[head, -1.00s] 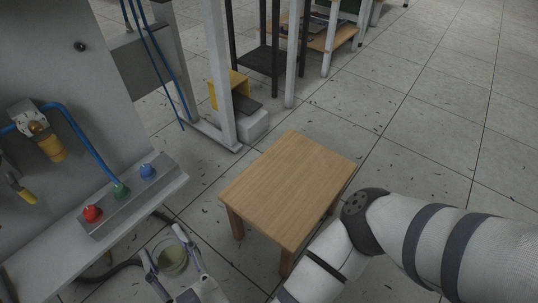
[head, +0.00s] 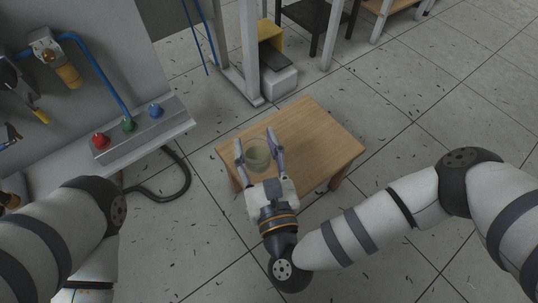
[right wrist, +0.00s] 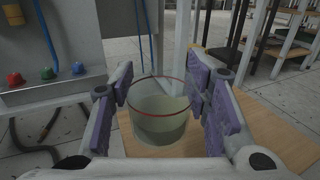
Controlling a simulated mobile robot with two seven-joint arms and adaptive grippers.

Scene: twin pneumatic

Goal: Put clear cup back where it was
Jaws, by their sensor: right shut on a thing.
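The clear cup (head: 257,156) is between the fingers of my right gripper (head: 255,141) and stays upright. In the head view it shows over the left part of the small wooden table (head: 325,150). In the right wrist view the cup (right wrist: 160,122) has a red line around its rim, and purple-padded fingers stand on both sides of it. The wooden table (right wrist: 255,140) shows below and behind it. I cannot tell whether the cup's base touches the tabletop. My left arm enters at the left of the head view, but its gripper is not visible.
A grey panel with a ledge carrying red, green and blue buttons (head: 128,124) stands at the left. A black hose (head: 170,192) curves on the floor beside it. A frame post (head: 250,50) and a yellow box (head: 270,37) stand behind the table. The table's right part is clear.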

